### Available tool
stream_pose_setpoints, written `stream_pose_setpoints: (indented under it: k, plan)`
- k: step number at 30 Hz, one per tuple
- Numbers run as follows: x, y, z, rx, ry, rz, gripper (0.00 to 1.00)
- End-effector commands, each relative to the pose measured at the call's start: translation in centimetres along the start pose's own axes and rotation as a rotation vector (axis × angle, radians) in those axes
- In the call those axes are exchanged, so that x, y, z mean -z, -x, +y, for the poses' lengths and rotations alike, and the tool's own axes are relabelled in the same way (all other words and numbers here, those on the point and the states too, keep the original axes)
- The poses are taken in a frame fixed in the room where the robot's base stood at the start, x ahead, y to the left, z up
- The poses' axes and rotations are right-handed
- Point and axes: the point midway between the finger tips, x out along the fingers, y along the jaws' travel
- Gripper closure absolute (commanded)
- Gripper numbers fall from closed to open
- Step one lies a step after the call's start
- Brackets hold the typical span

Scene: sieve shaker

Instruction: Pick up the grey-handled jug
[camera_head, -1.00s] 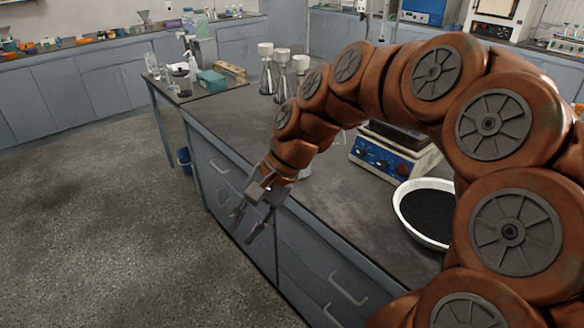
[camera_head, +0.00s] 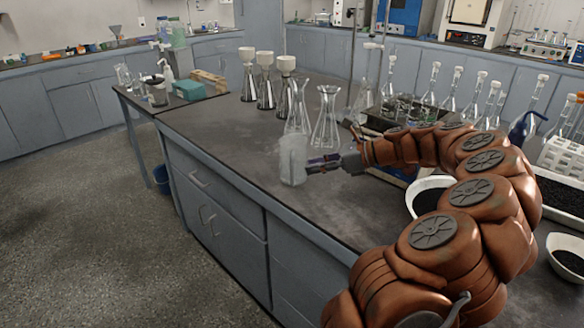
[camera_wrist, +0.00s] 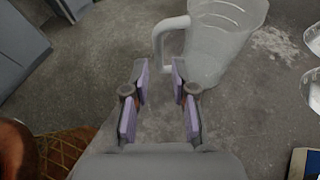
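The jug (camera_head: 293,160) is clear and stands upright near the bench's front edge in the head view. In the wrist view the jug (camera_wrist: 222,45) is at the top, with its pale grey handle (camera_wrist: 158,42) toward the left. My gripper (camera_wrist: 160,78) is open and empty there, with its two purple-padded fingers apart. The handle lies just ahead of the gap between the fingertips; I cannot tell whether they touch the jug. In the head view my gripper (camera_head: 315,164) is close to the right side of the jug, and the handle is not clear there.
Clear flasks (camera_head: 325,120) stand just behind the jug. Flasks with white funnels (camera_head: 266,85) stand farther back on the left. A white bowl of black grains (camera_head: 426,198) is to the right, partly behind my arm. The bench (camera_head: 215,125) is bare to the left of the jug.

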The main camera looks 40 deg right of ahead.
Motion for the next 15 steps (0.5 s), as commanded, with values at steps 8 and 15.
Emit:
stream_pose_setpoints:
  k: [8, 15]
  plan:
    - [-0.1, -2.2, 0.0, 0.0, 0.003, 0.001, 0.74]
    - [-0.2, -5.1, 0.3, -0.006, 0.003, 0.001, 0.74]
